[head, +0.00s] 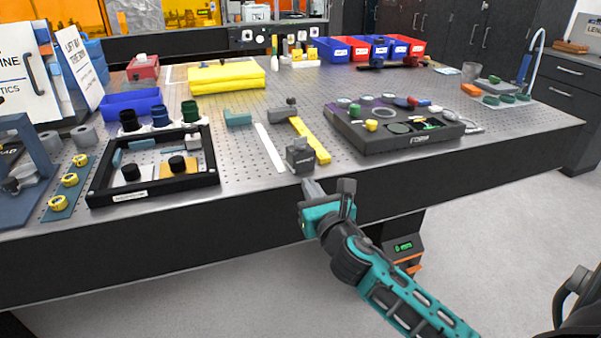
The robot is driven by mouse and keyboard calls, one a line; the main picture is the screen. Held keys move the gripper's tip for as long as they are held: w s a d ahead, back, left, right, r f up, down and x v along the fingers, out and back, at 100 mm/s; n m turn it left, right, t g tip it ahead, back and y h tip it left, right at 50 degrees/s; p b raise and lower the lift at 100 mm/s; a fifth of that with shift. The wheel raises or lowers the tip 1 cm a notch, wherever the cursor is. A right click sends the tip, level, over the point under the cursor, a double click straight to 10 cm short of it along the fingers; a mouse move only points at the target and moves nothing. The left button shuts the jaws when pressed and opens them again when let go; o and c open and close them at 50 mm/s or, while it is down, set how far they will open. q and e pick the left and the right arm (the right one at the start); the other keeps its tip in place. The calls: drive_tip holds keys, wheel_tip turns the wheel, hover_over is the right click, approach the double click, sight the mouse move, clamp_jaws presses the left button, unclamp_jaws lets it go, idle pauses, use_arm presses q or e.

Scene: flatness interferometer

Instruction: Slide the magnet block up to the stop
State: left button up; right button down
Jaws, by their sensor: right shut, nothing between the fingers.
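The magnet block (300,157) is a small dark grey block with a label on its front. It sits near the front edge of the perforated table, at the near end of a yellow strip (311,141). A dark grey piece (284,111), which looks like the stop, lies at the strip's far end, with a clear gap between it and the block. My right gripper (309,184) is shut and empty. Its tips are just in front of and below the block in the picture; I cannot tell if they touch it.
A white strip (269,147) lies left of the block. A black-framed tray (152,193) stands further left. A dark instrument plate (393,145) with small parts stands to the right. A yellow folded cloth (226,78) and blue and red bins (378,47) are farther back.

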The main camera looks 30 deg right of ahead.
sight(296, 166)
drive_tip(key=x, duration=0.6)
drive_tip(key=shift+w, duration=0.2)
drive_tip(key=shift+x, duration=1.95)
drive_tip(key=shift+d, duration=0.1)
drive_tip(key=shift+s, duration=0.1)
